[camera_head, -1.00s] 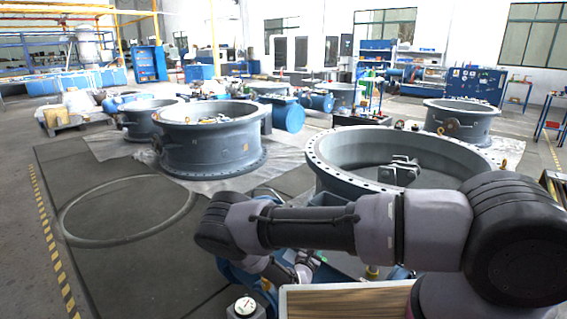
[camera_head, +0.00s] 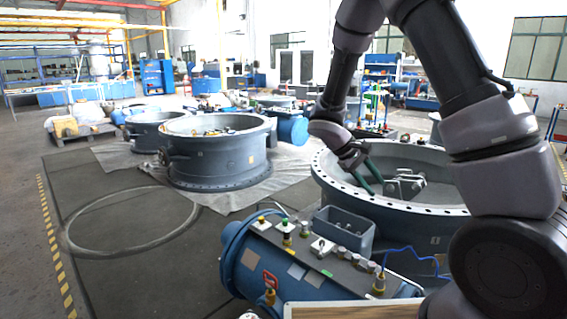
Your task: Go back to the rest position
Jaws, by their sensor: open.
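My arm is raised and bent on the right side of the head view. My gripper (camera_head: 369,184) points down and to the right, in front of the large grey valve ring (camera_head: 325,186). Its two thin greenish fingers are apart with nothing visible between them. A grey metal bracket (camera_head: 404,186) shows inside the ring, just right of the fingertips. I cannot tell how far apart in depth they are.
A blue cylinder unit (camera_head: 290,275) with fittings and a grey open box (camera_head: 344,229) stands below the gripper. A wooden-topped surface (camera_head: 350,311) lies at the bottom edge. Another grey valve ring (camera_head: 218,160) stands left. The dark mat (camera_head: 120,265) has free room.

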